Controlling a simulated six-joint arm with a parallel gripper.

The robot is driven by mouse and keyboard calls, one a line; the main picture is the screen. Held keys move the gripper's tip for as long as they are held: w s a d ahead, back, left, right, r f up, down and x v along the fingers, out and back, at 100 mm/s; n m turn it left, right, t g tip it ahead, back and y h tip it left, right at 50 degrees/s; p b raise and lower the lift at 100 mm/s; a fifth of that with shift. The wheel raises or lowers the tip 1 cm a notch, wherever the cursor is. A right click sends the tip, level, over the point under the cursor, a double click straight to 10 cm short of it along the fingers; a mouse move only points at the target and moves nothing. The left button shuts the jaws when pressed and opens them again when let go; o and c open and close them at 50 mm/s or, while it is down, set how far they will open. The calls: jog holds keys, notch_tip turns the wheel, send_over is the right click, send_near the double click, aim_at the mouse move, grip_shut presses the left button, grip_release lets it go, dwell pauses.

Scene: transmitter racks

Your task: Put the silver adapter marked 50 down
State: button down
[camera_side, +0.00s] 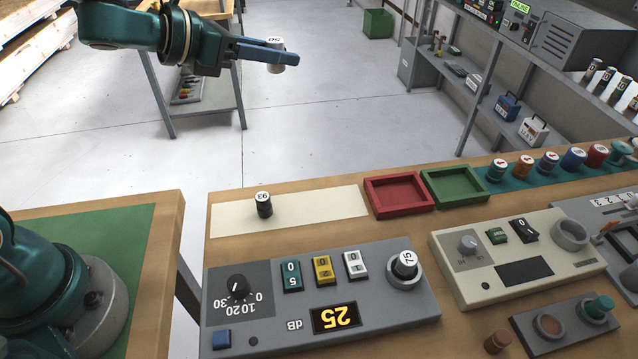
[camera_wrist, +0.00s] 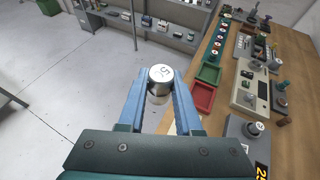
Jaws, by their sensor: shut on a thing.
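The silver adapter marked 50 (camera_side: 275,41) is held upright between the blue fingers of my gripper (camera_side: 284,58), high at the upper left of the side view. In the wrist view the adapter (camera_wrist: 160,75) sits between the fingertips of my gripper (camera_wrist: 160,88), its marked top facing the camera. My gripper is shut on it. Its lower part is partly hidden by the fingers in the side view. The adapter is in the air, apart from the bench.
A cream mat (camera_side: 327,204) on the wooden bench holds a black adapter marked 93 (camera_side: 264,205). A red tray (camera_side: 399,208) and a green tray (camera_side: 456,199) look empty. A grey dB unit (camera_side: 290,326) carries a silver-and-black adapter marked 75 (camera_side: 404,264). Several coloured adapters stand in a teal rack.

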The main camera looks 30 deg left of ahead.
jog(key=w+d+f+m+g+h, duration=0.1)
jog(key=w+d+f+m+h, duration=0.1)
jog(key=w+d+f+h, duration=0.25)
jog(key=m+g, duration=0.2)
jog(key=m, duration=0.1)
send_near(420, 189)
jog(key=w+d+r, duration=0.2)
jog(key=w+d, duration=0.1)
jog(key=shift+w, duration=0.15)
jog(key=shift+f, duration=2.1)
jog(key=shift+f, duration=0.1)
jog(key=c, duration=0.9)
grip_release()
jog(key=shift+o, duration=0.2)
